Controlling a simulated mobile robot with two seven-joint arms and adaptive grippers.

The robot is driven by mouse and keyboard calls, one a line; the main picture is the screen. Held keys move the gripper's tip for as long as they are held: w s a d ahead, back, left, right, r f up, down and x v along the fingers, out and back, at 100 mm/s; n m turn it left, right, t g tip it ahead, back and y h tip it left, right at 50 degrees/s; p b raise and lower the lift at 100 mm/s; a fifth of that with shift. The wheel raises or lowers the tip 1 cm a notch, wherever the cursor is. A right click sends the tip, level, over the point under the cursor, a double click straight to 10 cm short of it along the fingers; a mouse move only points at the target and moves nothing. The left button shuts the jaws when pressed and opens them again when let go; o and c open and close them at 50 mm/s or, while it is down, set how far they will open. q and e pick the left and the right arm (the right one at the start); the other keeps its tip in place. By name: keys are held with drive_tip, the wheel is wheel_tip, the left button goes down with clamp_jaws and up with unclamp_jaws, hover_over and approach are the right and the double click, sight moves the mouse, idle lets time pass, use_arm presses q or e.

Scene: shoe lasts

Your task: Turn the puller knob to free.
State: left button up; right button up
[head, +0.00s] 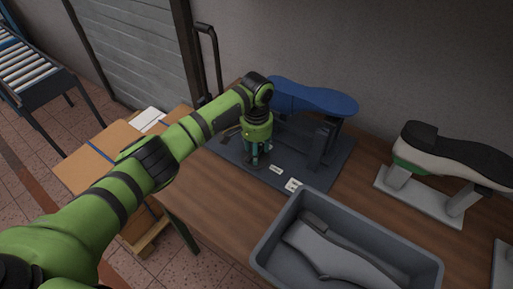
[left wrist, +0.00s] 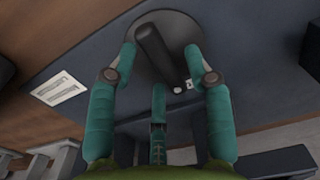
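The puller knob is a dark bar (left wrist: 155,48) on a round grey disc (left wrist: 180,22), seen in the left wrist view. My left gripper (left wrist: 162,52) is over it with its teal fingers spread. One finger is at each side of the bar and a third is below it; gaps show between fingers and bar. A small white dot and a small pale mark lie beside the bar's lower end. In the head view my left gripper (head: 257,160) points down at the dark base plate (head: 228,150) and mostly hides the knob. My right gripper is not in view.
A blue shoe last (head: 318,98) sits on the dark stand just behind my gripper. White labels (head: 293,185) lie on the plate. A grey bin (head: 272,240) holding a grey last stands in front. Another last (head: 455,155) is on a stand at right. Cardboard boxes (head: 95,170) are left.

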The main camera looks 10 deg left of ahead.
use_arm(q)
clamp_jaws()
drive_tip(key=shift+r+m+p, duration=0.15)
drive_tip(key=shift+m+p, duration=0.85)
drive_tip(key=shift+m, duration=0.4)
drive_tip(key=m+p, duration=0.1)
drive_tip(key=m, duration=0.2)
drive_tip(key=shift+s+m, duration=0.1)
drive_tip(key=shift+m, duration=0.2)
drive_tip(key=m+p, duration=0.1)
drive_tip(key=m, duration=0.4)
drive_tip(key=shift+a, duration=0.15)
drive_tip(key=m, duration=0.6)
drive_tip(key=shift+a, duration=0.15)
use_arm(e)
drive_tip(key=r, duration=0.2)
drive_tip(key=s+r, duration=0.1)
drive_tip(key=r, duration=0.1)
use_arm(q)
drive_tip(key=shift+m, duration=0.4)
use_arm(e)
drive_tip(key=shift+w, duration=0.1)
use_arm(q)
drive_tip(key=shift+o, duration=1.6)
unclamp_jaws()
